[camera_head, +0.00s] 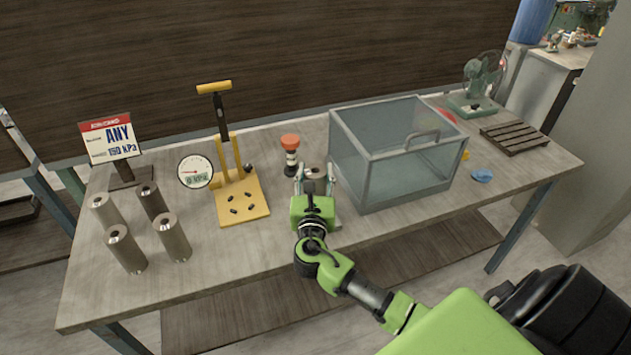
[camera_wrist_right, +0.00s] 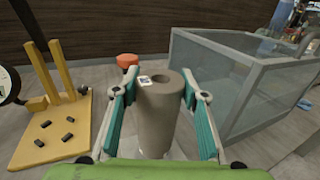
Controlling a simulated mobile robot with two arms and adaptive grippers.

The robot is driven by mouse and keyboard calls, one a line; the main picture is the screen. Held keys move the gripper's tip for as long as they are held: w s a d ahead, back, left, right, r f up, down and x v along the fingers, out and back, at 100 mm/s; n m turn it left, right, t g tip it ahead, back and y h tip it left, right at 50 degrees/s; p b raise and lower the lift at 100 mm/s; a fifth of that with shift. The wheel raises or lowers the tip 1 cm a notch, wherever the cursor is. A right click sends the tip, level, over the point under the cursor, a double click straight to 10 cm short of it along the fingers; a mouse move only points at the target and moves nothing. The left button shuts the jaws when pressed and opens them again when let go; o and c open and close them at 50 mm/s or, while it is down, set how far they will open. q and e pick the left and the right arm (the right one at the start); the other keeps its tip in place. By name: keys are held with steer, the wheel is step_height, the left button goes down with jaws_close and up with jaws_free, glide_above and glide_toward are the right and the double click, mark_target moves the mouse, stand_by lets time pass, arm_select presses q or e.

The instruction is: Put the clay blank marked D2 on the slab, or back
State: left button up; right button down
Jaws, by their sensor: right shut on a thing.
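My right gripper (camera_head: 316,190) is shut on a grey-brown clay cylinder with a round hole in its top. In the right wrist view the cylinder (camera_wrist_right: 157,125) stands upright between the teal-padded fingers (camera_wrist_right: 160,120). A small black-and-white tag (camera_wrist_right: 145,79) is on its top rim; I cannot read D2 on it. In the head view it is mostly hidden by my gripper, and I cannot tell whether its foot touches the table. Several similar hollow cylinders (camera_head: 125,250) stand upright at the table's left. I cannot identify the slab for sure. My left gripper is not in view.
Left of my gripper are a yellow-handled stand (camera_head: 243,205) with dark pellets on its base, and a round gauge (camera_head: 195,172). An orange-topped post (camera_head: 290,150) stands behind. A clear box (camera_head: 400,175) is close on the right. A slatted rack (camera_head: 515,137) lies farther right.

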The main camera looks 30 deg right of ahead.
step_height(320, 180, down, 3)
steer(key=shift+r, duration=0.2)
steer(key=shift+f, duration=0.15)
steer(key=c, duration=1.2)
jaws_free()
steer(key=shift+s+f, duration=0.1)
steer(key=shift+f, duration=0.05)
steer(key=shift+c, duration=0.2)
steer(key=shift+a, duration=0.1)
steer(key=shift+r, duration=0.2)
steer(key=b+v, duration=0.2)
steer(key=v, duration=1)
steer(key=shift+b, duration=0.3)
steer(key=shift+s, duration=0.1)
